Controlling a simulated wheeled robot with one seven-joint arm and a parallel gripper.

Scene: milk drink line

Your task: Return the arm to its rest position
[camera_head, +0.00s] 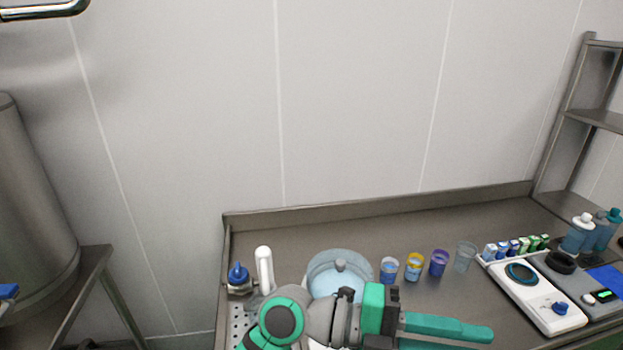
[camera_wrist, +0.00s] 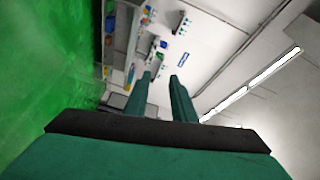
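My arm reaches across the front of the steel table in the head view, with its gripper (camera_head: 468,340) pointing right. One green finger shows fully there, and the other is mostly cut off by the bottom edge. In the wrist view my gripper (camera_wrist: 160,77) has its two fingers apart with nothing between them, so it is open and empty. The wrist view looks out toward a wall, distant shelving and a ceiling light.
Behind my arm on the steel table (camera_head: 320,228) stand a clear round vessel (camera_head: 340,268), several small cups (camera_head: 414,266), and a blue-topped fitting (camera_head: 238,273). A white scale (camera_head: 535,300) and bottles (camera_head: 578,236) are at the right. The table's back strip is clear.

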